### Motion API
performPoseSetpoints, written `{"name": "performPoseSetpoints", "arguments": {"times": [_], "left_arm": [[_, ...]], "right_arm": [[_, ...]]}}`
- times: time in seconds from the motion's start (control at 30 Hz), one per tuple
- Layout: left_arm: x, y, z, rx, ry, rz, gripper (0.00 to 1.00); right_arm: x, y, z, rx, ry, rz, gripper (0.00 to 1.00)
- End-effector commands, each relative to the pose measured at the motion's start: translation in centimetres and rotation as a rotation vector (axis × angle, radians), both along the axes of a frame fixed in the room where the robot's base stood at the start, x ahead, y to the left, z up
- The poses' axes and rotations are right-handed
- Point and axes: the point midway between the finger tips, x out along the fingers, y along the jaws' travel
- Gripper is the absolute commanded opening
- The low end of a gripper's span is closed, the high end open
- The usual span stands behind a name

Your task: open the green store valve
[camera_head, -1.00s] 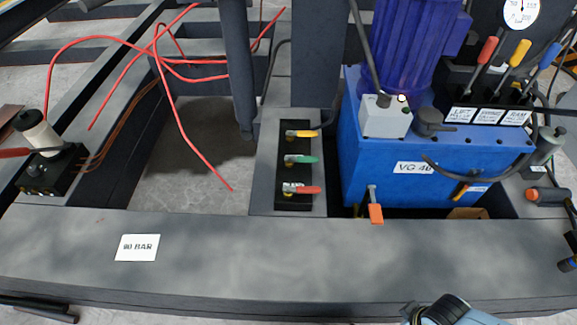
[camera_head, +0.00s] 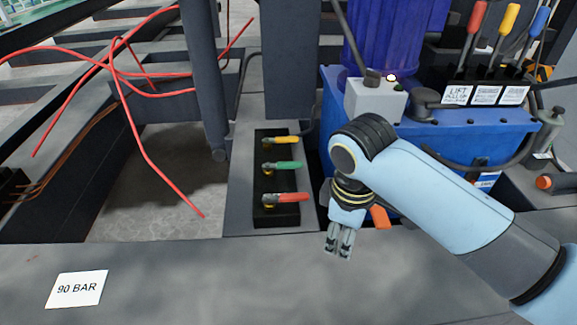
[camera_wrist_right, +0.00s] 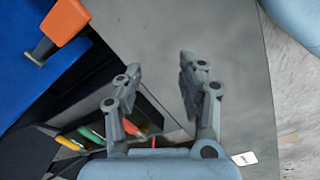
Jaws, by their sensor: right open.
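The green store valve handle (camera_head: 284,166) sits in the middle of a black valve block (camera_head: 262,214), between a yellow handle (camera_head: 283,140) above and a red handle (camera_head: 287,198) below. All three handles point right in the head view. The green handle (camera_wrist_right: 90,136) shows there at lower left, beside the red handle (camera_wrist_right: 133,128) and yellow handle (camera_wrist_right: 66,143). My left gripper is not in view.
A blue power unit (camera_head: 420,135) with an orange-handled lever (camera_head: 380,217) stands right of the block. Red hoses (camera_head: 150,160) lie at left. A grey beam (camera_head: 190,285) carrying a "90 BAR" card (camera_head: 77,289) runs across the front. A grey post (camera_head: 290,60) rises behind the block.

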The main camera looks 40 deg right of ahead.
Motion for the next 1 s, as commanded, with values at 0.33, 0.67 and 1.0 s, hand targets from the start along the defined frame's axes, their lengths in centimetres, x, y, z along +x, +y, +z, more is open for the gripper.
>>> {"name": "performPoseSetpoints", "arguments": {"times": [0.33, 0.67, 1.0], "left_arm": [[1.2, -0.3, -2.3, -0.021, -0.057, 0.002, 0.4], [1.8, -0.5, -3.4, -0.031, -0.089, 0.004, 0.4], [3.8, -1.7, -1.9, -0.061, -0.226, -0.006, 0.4]], "right_arm": [[18.4, -4.3, 3.7, 0.02, 0.045, 0.372, 0.4], [25.3, -6.2, 8.0, 0.062, 0.056, 0.542, 0.4], [25.1, -6.2, 1.5, 0.064, 0.063, 0.544, 0.4]]}}
